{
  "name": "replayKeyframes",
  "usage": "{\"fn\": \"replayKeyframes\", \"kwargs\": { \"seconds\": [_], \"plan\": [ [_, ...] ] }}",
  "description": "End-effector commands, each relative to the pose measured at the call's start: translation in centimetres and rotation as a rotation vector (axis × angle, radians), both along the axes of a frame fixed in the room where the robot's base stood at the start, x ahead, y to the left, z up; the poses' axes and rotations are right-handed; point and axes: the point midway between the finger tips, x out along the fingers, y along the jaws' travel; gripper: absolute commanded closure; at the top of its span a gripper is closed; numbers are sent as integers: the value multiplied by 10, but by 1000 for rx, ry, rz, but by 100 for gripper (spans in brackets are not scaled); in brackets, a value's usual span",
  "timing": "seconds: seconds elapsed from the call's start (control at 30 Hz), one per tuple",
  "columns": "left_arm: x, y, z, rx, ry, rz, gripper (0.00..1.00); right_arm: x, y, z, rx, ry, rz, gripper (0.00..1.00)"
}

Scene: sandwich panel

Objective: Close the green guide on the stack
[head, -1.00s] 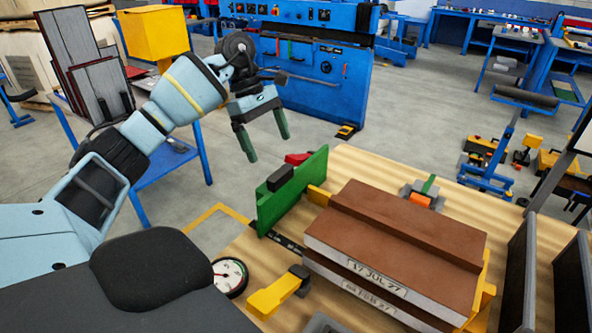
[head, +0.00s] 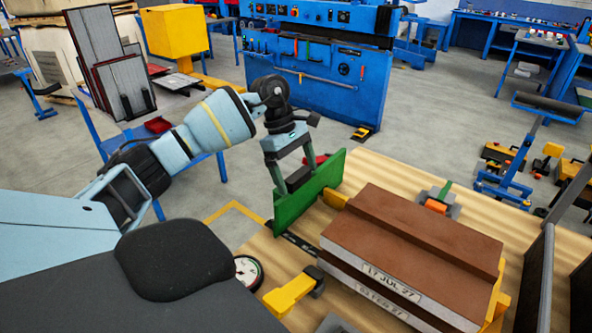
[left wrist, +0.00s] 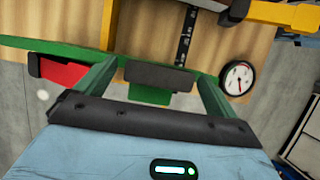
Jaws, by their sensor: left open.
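The green guide (head: 308,196) is an upright plate on the wooden table, left of the stack and apart from it, with a dark block handle (head: 299,179) on its near face. The stack (head: 405,244) is brown-topped panels with dated labels on the front edge. My left gripper (head: 293,172) is at the guide, its two fingers open around the dark handle. In the left wrist view the handle (left wrist: 158,77) lies between the green fingers, with gaps at both sides. My right gripper is not in view.
A yellow stop (head: 335,198) stands between guide and stack. A round dial gauge (head: 248,272) and a yellow clamp (head: 290,294) are at the table's near left. A red part (left wrist: 62,72) lies beside the guide. Dark upright panels (head: 540,275) stand right of the stack.

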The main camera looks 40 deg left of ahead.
Motion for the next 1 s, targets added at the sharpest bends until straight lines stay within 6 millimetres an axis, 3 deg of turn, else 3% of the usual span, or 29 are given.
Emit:
{"fn": "replayKeyframes", "kwargs": {
  "seconds": [0.07, 0.53, 0.67, 1.0],
  "plan": [
    [0, 0, 0, 0, 0, 0, 8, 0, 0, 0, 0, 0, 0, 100],
    [0, 0, 0, 0, 1, 0, 68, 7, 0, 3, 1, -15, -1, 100],
    [1, -8, 1, -1, 0, -3, 68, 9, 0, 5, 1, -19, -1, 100],
    [9, -78, 0, -3, 1, -4, 68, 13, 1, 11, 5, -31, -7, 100]
  ]
}}
